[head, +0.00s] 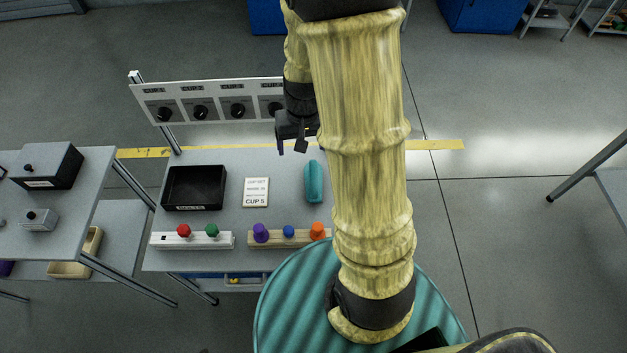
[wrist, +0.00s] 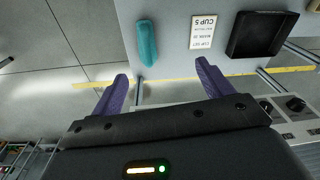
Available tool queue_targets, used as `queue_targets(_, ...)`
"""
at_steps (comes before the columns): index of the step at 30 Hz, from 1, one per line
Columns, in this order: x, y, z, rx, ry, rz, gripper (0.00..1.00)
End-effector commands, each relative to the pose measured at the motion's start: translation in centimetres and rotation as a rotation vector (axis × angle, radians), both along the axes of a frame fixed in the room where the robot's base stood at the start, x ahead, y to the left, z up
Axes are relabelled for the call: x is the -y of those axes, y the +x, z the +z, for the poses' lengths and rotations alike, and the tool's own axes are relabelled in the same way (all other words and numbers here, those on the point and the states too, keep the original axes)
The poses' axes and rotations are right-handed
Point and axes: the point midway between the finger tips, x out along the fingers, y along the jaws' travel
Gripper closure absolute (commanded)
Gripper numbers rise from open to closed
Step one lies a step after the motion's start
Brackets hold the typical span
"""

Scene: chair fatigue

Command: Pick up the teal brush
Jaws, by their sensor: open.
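The teal brush (head: 314,182) lies on the grey table, to the right of the white CUP 5 card and partly close to my arm in the head view. In the wrist view the teal brush (wrist: 147,42) shows near the top, beyond the fingertips and apart from them. My gripper (head: 294,146) hangs above the far edge of the table, just behind the brush. In the wrist view my gripper (wrist: 162,75) has its two purple fingers spread wide with nothing between them.
A black tray (head: 194,206) and the CUP 5 card (head: 256,192) lie left of the brush. A dial panel (head: 208,101) stands along the back. My arm hides the table's right part.

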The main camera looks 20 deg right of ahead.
Motion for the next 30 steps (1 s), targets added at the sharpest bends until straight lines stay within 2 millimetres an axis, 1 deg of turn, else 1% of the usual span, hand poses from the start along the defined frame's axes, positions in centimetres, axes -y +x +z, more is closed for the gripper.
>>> queue_targets(1,0.8,1.0,-1.6,-0.023,0.001,-0.029,0.21)
queue_targets(3,2.0,2.4,-3.4,-0.046,0.001,-0.069,0.21)
queue_targets(6,3.5,3.9,-5.8,-0.074,-0.003,-0.118,0.21)
queue_targets(9,4.7,4.9,-7.7,-0.092,-0.007,-0.150,0.21)
queue_targets(13,5.4,5.5,-8.6,-0.099,-0.009,-0.169,0.21)
queue_targets(23,5.4,5.5,-8.8,-0.101,-0.010,-0.170,0.21)
queue_targets(26,5.4,5.4,-9.4,-0.103,-0.009,-0.169,0.21)
queue_targets(30,5.4,5.4,-11.4,-0.105,-0.009,-0.171,0.21)
